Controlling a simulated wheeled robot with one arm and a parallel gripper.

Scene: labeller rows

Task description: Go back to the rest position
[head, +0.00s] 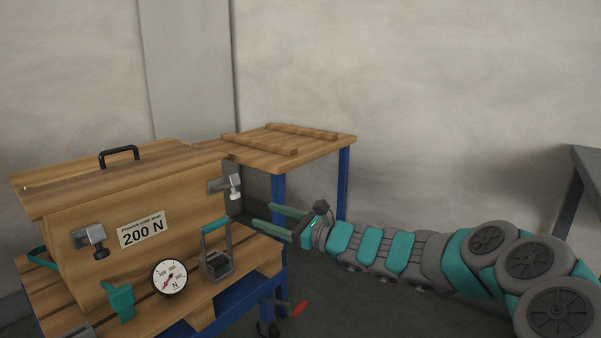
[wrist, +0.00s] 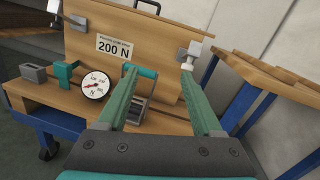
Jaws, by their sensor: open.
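My gripper (head: 287,220) is open and empty, its two green fingers pointing left toward the wooden box in the head view. In the wrist view my gripper (wrist: 157,92) shows its two fingers spread apart with nothing between them but the background. My arm stretches in from the right of the head view. The wooden box (head: 185,211) stands on a slatted wooden cart and bears a "200 N" label (head: 142,230) and metal latches. The fingers appear to be off the box's right side; I cannot tell the exact distance.
On the cart (head: 240,267) in front of the box are a round dial gauge (head: 169,277), a green clamp-like piece (head: 120,300) and a device with a green handle (head: 216,250). A wooden table (head: 316,145) with blue legs stands behind. A grey table (head: 590,160) is at the far right.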

